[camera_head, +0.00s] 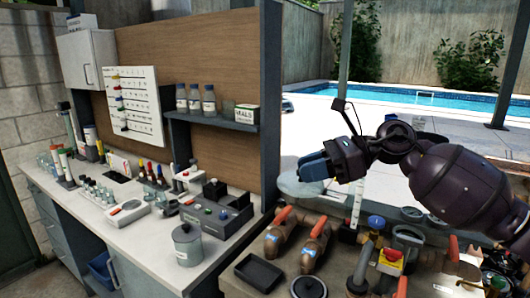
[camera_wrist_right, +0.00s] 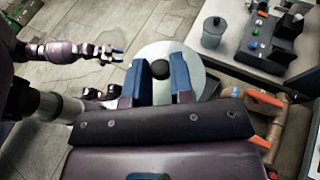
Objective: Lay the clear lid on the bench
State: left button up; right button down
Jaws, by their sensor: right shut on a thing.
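My right gripper (camera_head: 314,168) is shut on the clear lid (camera_head: 290,186), a round pale see-through disc. In the right wrist view the lid (camera_wrist_right: 200,72) has a black knob (camera_wrist_right: 160,69) between the two blue fingers of my right gripper (camera_wrist_right: 160,74). The lid is held in the air to the right of the white-topped bench (camera_head: 147,232), near the partition's end. My left gripper (camera_wrist_right: 118,54) shows small in the right wrist view, and its jaws are too small to read. It is outside the head view.
A grey lidded pot (camera_head: 187,247) stands at the bench's near end, beside a dark control box (camera_head: 218,215). Bottles and small tools fill the back. A narrow front strip of bench top is clear. A second worktop with orange-handled pipe valves (camera_head: 315,245) and a black tray (camera_head: 259,272) lies below my right arm.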

jog(key=shift+f+m+t, duration=0.1)
jog(key=shift+m+t, duration=0.3)
jog(key=shift+t, duration=0.1)
jog(key=shift+f+t, duration=0.1)
jog(key=shift+t, duration=0.3)
